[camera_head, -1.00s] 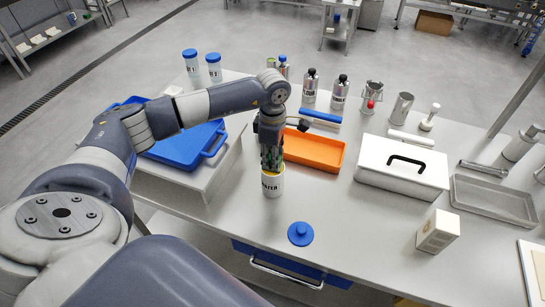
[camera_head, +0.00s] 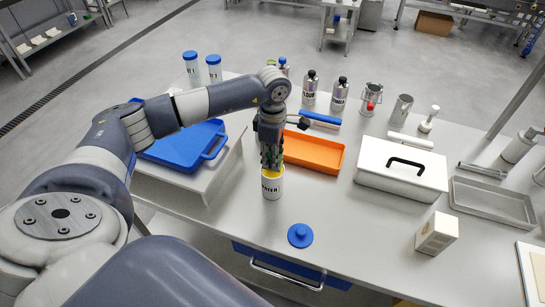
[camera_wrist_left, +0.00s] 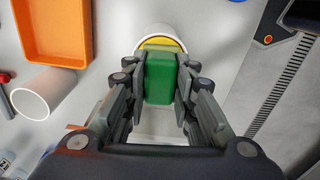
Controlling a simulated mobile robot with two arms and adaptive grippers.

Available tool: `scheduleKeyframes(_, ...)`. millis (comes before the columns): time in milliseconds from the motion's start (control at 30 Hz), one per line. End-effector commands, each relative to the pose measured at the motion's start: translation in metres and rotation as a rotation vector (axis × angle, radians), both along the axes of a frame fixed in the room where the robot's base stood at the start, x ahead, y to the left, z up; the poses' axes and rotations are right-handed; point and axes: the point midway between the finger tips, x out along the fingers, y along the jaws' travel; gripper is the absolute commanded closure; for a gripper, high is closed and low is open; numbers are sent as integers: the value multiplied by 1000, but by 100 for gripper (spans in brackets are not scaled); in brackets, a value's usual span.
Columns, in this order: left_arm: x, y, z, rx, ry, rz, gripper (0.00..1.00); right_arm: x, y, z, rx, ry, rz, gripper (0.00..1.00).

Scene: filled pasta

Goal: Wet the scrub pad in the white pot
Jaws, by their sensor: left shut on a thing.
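The white pot (camera_head: 272,186), labelled as water, stands upright near the front of the table with its lid off. My left gripper (camera_head: 271,160) points down right over the pot's mouth. It is shut on the scrub pad, which shows green between the fingers in the left wrist view (camera_wrist_left: 160,78), with a yellow part at its far end. The yellow end is at the pot's opening, within the white rim (camera_wrist_left: 160,28). How deep it sits, and the water, are hidden. My right gripper is not in view.
An orange tray (camera_head: 313,152) lies just right of the pot. A blue lid (camera_head: 300,235) lies in front of it. A blue case (camera_head: 185,143) is to the left, a white box with a black handle (camera_head: 402,170) to the right. Several metal bottles stand behind. Bare tabletop lies right of the pot.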

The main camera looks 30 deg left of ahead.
Motion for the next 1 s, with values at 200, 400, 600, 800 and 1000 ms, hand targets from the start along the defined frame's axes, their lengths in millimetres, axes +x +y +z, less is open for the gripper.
scheduleKeyframes(200, 1, 0, 21, -1, -3, 0, 95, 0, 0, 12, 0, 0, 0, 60)
scheduleKeyframes(400, 1, 0, 38, -1, -1, 1, 95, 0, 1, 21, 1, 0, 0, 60)
scheduleKeyframes(600, 1, 0, 52, -1, -3, 1, 95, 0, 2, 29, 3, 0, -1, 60)
scheduleKeyframes(800, 1, 0, 53, 0, -2, 1, 95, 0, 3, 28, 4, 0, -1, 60)
scheduleKeyframes(1000, 1, 0, 53, 0, -2, 1, 95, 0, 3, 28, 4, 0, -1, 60)
